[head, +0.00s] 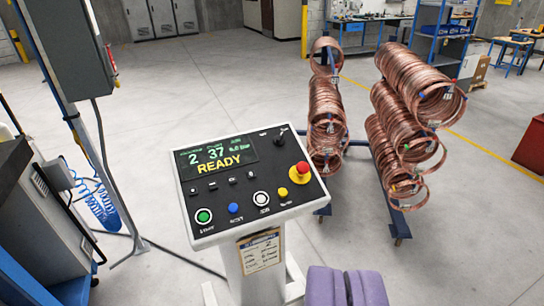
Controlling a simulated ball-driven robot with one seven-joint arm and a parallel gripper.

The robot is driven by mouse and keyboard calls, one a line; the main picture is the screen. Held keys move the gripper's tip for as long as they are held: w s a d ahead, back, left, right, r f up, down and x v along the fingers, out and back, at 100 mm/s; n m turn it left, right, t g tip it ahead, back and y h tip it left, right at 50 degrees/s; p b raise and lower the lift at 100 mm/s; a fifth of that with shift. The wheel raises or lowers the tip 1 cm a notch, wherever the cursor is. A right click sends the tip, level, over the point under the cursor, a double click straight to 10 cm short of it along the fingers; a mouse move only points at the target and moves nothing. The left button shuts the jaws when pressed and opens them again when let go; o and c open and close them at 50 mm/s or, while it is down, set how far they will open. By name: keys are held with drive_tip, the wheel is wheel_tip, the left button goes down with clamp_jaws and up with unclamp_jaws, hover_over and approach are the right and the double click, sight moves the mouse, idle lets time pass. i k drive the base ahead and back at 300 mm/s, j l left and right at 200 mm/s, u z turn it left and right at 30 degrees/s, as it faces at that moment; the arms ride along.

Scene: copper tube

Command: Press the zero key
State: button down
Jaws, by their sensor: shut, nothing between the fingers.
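A control panel (290,208) on a pale pedestal stands in the middle, its top face tilted toward me. Its front row holds a green button (203,216), a blue button (234,208), a white-ringed button (261,198) and a yellow button (282,191). Several small dark keys, including one near the left (212,186), sit under the display. The labels are too small to read surely, so I cannot tell which is the zero key. My gripper (346,280), with purple fingers, is shut and empty at the bottom edge, right of the pedestal and apart from the panel.
The display (217,156) reads READY. A red mushroom button (301,170) on a yellow base and a black knob (281,138) are on the panel's right side. Racks of copper coils (405,110) stand behind right. A dark machine (45,225) is at left.

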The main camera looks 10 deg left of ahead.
sight(250, 175)
drive_tip(key=i+j, duration=0.25)
drive_tip(key=i, duration=0.25)
drive_tip(key=i+j, duration=0.25)
drive_tip(key=i, duration=0.25)
drive_tip(key=i+j, duration=0.1)
drive_tip(key=j, duration=0.25)
drive_tip(key=i+j, duration=0.15)
drive_tip(key=j, duration=0.2)
drive_tip(key=i+j+z, duration=0.1)
drive_tip(key=j, duration=0.25)
